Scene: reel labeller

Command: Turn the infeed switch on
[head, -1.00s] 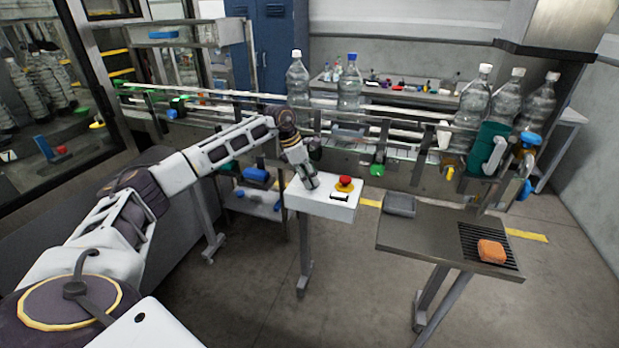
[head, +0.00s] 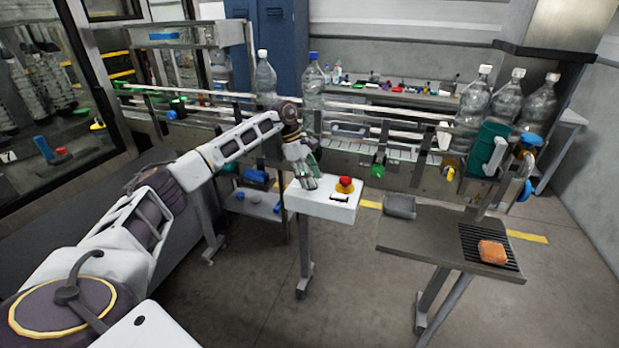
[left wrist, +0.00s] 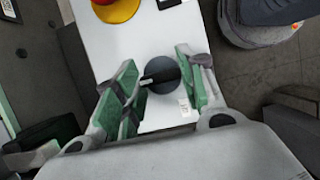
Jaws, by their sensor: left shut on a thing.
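The white control box (head: 325,207) stands on a grey post in the middle of the head view. In the left wrist view, the infeed switch (left wrist: 161,76), a round dark knob with a small light pointer, sits on the box's white top (left wrist: 150,38). My left gripper (head: 309,181) is down at the left part of the box. Its green-padded fingers (left wrist: 158,84) stand on either side of the switch, shut on it. In the head view the gripper hides the switch. My right gripper is in neither view.
A red stop button (head: 345,184) on yellow sits right of the gripper, also in the left wrist view (left wrist: 116,8). The conveyor (head: 350,150) with bottles runs behind.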

